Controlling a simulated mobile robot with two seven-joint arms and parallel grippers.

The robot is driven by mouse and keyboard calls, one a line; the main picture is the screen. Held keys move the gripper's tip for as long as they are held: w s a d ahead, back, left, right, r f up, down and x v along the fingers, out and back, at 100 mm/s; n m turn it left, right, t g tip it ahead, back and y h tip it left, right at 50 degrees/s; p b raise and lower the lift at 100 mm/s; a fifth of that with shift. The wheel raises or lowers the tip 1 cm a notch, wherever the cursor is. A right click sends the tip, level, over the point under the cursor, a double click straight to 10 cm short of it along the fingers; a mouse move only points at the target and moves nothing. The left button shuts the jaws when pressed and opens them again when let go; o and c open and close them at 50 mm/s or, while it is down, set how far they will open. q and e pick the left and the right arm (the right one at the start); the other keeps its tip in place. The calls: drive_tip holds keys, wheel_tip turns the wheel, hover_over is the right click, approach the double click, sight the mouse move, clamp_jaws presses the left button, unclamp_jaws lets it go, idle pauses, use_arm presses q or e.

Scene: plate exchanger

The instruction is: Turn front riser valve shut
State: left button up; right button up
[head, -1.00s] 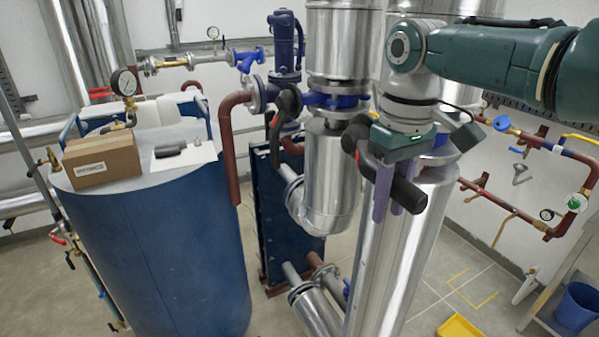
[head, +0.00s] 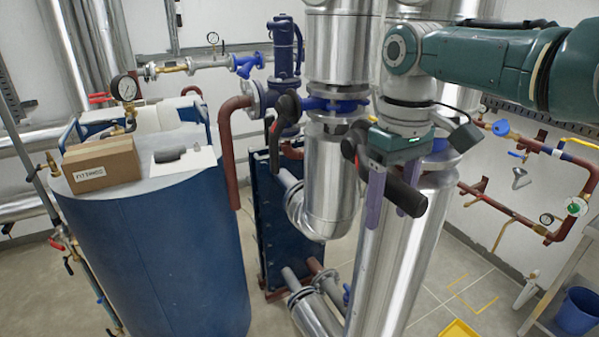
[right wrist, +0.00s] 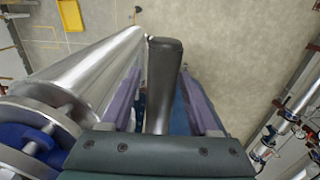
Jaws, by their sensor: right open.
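The front riser is the shiny metal pipe (head: 380,275) right of centre in the head view. Its valve has a black lever handle (head: 404,193) that slopes down to the right in front of the pipe. My right gripper (head: 394,208) is at this lever, pointing down, with its two purple fingers spread apart. In the right wrist view the lever (right wrist: 164,75) lies between the open fingers (right wrist: 164,98), with gaps on both sides. The riser (right wrist: 100,65) runs close on the left there. The gripper covers part of the valve body. My left gripper is not in view.
A rear riser (head: 330,190) with its own black lever (head: 275,145) stands left of the gripper. A blue tank (head: 160,250) carries a cardboard box (head: 100,163). Red-brown pipework (head: 510,212) is on the right wall. Floor is open at lower right, around a yellow tray (head: 458,330).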

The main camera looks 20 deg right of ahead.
drive_tip(key=shift+r, duration=0.5)
wheel_tip(320, 180, up, 8)
drive_tip(key=b, duration=0.3)
drive_tip(key=shift+w+r, duration=0.1)
drive_tip(key=shift+r, duration=0.4)
